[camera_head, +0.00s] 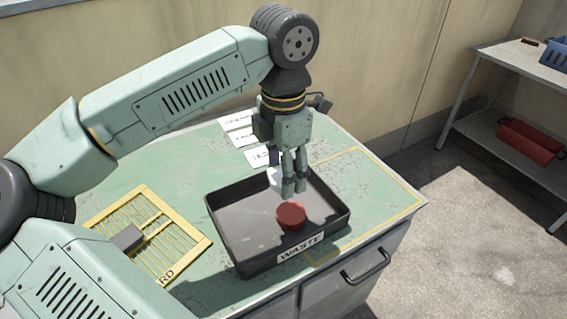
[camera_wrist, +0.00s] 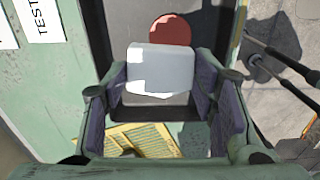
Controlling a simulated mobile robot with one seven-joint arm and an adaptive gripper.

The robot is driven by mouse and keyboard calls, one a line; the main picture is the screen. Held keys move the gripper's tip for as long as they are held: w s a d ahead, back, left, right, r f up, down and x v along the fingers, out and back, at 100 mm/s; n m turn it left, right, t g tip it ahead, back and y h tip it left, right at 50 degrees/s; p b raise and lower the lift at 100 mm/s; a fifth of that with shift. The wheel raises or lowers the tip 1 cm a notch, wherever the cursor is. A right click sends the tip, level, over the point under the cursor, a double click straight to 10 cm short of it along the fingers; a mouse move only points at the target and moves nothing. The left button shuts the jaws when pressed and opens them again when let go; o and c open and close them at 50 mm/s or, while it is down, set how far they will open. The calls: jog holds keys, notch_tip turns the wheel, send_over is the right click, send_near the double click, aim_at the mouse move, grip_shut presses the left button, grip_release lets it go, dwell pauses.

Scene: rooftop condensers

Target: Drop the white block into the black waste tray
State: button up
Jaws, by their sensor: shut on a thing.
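The white block (camera_wrist: 160,72) is between the fingers of my gripper (camera_head: 294,190), which is shut on it. In the head view the block (camera_head: 275,178) shows only partly, behind the fingers. The black waste tray (camera_head: 225,238) lies on the green bench top, with a WASTE label on its front wall. My gripper is over the tray, toward its back part in the head view. In the wrist view the dark tray wall (camera_wrist: 160,106) shows below the block. The exact height of the block above the tray floor is hard to tell.
A red round piece (camera_head: 291,215) lies in the tray. A yellow grid (camera_head: 180,232) with a grey block (camera_head: 127,238) on it is left of the tray. White labelled cards (camera_head: 240,138) lie behind. A shelf table (camera_head: 515,60) with a blue crate stands at the right.

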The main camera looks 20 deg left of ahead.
jog(key=o, duration=0.7)
jog(key=shift+o, duration=0.2)
